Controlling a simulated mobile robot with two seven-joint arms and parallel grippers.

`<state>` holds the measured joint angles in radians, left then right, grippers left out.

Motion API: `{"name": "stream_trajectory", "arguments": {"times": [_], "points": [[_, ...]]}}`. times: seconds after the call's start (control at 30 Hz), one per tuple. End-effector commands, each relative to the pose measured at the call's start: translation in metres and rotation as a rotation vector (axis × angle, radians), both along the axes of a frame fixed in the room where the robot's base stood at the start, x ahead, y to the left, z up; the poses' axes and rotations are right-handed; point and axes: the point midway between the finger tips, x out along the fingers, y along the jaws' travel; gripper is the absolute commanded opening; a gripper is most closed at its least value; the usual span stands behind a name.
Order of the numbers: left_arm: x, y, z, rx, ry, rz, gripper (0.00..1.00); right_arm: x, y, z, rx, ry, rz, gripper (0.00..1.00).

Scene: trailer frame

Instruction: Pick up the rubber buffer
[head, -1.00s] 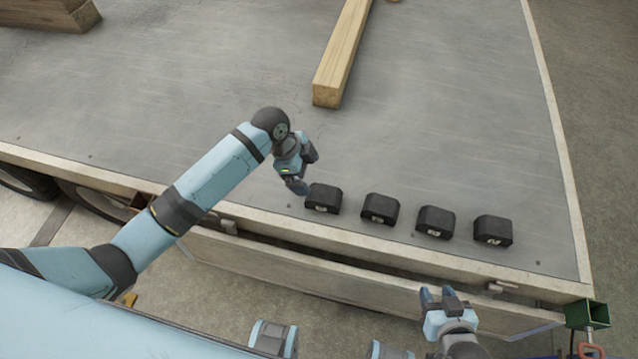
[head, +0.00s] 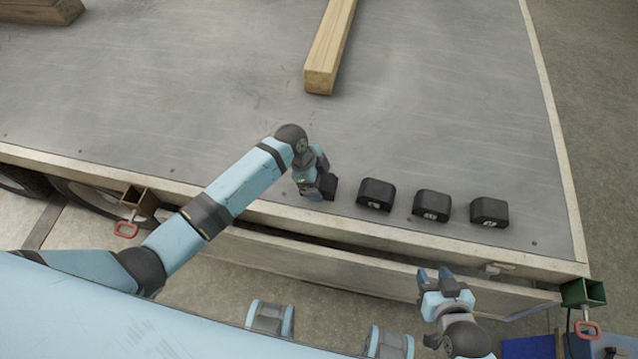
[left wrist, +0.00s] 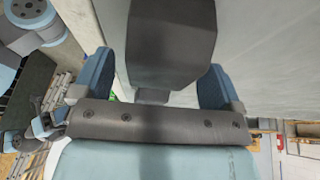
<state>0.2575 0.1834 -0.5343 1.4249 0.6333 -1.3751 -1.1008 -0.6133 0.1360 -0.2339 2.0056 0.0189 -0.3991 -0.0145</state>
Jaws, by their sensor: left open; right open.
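Several black rubber buffers stand in a row on the grey trailer bed. The leftmost rubber buffer (head: 328,185) is partly hidden by my left gripper (head: 318,190). The others are the second (head: 376,194), the third (head: 432,205) and the rightmost (head: 489,212). In the left wrist view, a dark buffer (left wrist: 171,40) shows between the two spread blue fingers of my left gripper (left wrist: 165,80). Gaps show on both sides of it. My right gripper (head: 437,280) is open and empty, outside the trailer's near edge, away from the buffers.
A wooden beam (head: 330,50) lies on the bed behind the buffers, with more timber (head: 40,10) at the far left. A raised pale rim (head: 400,246) runs along the near edge. The middle of the bed is clear.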

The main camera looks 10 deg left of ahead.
Motion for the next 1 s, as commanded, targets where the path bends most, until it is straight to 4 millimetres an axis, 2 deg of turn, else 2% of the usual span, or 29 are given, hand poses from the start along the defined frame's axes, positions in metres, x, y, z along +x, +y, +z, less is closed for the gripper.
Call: {"name": "stream_trajectory", "arguments": {"times": [0.13, 0.4, 0.47, 0.67, 0.7, 1.0], "points": [[0.0, -0.007, -0.017, 0.0, 0.002, 0.001, 0.92, 0.0, 0.001, -0.001, 0.002, 0.0, 0.001, 0.43], [0.0, -0.008, -0.02, 0.0, -0.001, 0.001, 0.92, 0.0, 0.001, -0.001, 0.002, 0.0, 0.001, 0.43], [0.0, -0.008, -0.02, 0.0, -0.001, 0.001, 0.8, 0.0, 0.001, -0.001, 0.002, 0.0, 0.001, 0.43], [0.0, -0.008, -0.02, 0.0, -0.001, 0.001, 0.34, 0.001, 0.001, -0.001, 0.002, -0.001, 0.0, 0.43], [0.0, -0.008, -0.019, -0.001, -0.002, 0.001, 0.3, 0.001, 0.001, 0.0, 0.002, -0.001, 0.0, 0.43], [0.001, -0.008, -0.016, -0.001, -0.002, 0.001, 0.3, 0.001, 0.0, 0.0, 0.001, -0.001, -0.001, 0.43]]}}
